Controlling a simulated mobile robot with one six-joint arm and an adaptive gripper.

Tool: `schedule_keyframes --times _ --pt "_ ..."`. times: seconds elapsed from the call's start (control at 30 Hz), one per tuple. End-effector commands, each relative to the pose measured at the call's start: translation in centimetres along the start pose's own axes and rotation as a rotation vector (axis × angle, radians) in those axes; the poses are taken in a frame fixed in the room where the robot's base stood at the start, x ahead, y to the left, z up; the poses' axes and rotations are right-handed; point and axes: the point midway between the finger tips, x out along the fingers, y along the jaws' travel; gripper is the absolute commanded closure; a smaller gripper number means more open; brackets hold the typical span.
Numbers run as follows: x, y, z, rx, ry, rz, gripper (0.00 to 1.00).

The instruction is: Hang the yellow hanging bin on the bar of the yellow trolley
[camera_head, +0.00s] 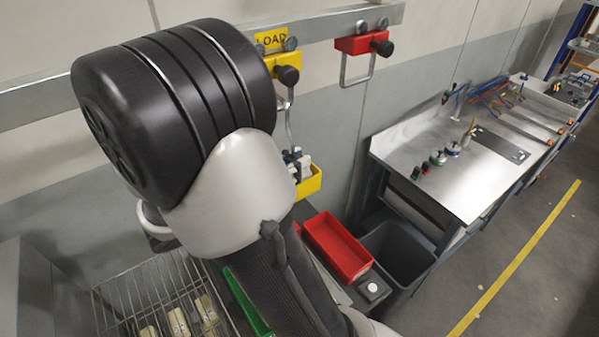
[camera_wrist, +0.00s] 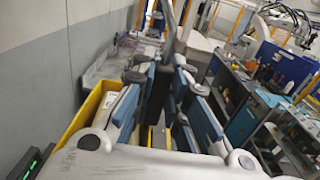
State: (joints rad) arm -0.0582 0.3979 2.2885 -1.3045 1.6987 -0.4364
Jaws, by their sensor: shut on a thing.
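The yellow trolley (camera_head: 284,66) hangs on the wall rail under a LOAD sign; my arm partly covers its bar. The yellow hanging bin (camera_head: 311,184) is below it, with small dark and pale items inside. A thin grey hanger (camera_head: 289,127) rises from the bin toward the trolley; I cannot tell whether it rests on the bar. In the wrist view, my gripper (camera_wrist: 168,80) has its blue-padded fingers around the grey hanger (camera_wrist: 181,38). The bin's yellow wall (camera_wrist: 88,112) shows at the left.
A red trolley (camera_head: 364,44) with an empty bar hangs to the right on the rail (camera_head: 330,24). Below are a red tray (camera_head: 336,246), a dark grey bin (camera_head: 398,254) and a wire basket (camera_head: 135,295). A metal workbench (camera_head: 455,188) stands at right.

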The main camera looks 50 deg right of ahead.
Motion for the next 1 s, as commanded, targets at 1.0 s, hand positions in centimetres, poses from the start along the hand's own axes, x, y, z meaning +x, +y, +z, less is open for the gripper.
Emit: schedule_keyframes --times 1.0 --pt "0.0 3.0 -2.4 0.000 -0.001 0.001 1.00"
